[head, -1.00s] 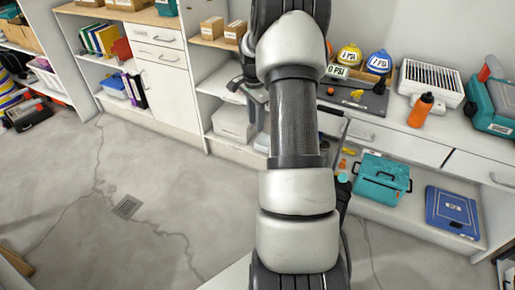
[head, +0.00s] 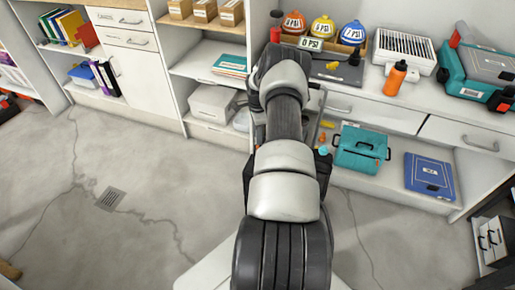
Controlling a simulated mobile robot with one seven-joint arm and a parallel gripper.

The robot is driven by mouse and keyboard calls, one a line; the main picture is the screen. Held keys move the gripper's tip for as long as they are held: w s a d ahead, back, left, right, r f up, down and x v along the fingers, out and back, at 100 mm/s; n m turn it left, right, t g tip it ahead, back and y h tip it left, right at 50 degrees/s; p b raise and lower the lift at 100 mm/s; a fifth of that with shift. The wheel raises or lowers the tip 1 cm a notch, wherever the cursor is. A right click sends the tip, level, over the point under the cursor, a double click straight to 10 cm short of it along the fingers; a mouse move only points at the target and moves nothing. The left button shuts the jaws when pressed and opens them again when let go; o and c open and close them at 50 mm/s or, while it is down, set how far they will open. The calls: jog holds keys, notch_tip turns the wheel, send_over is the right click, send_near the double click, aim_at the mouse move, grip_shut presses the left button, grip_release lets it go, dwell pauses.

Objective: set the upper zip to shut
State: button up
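I cannot make out a zip or its slider anywhere in the head view. A flat dark item (head: 350,76) lies on the counter, partly behind my arm, and I cannot tell whether it has a zip. A blue flat case (head: 428,174) lies on the lower shelf at the right, and no zip can be made out on it. My arm reaches forward through the middle of the view. Its far end is hidden behind its own links, so my gripper does not show.
A teal toolbox (head: 360,149) stands on the lower shelf. A white printer-like box (head: 213,103) sits left. The floor (head: 150,220) at left is clear.

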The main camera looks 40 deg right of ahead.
notch_tip(320, 180, down, 7)
jog(key=shift+f+b, duration=0.15)
jog(key=shift+b, duration=0.55)
grip_shut()
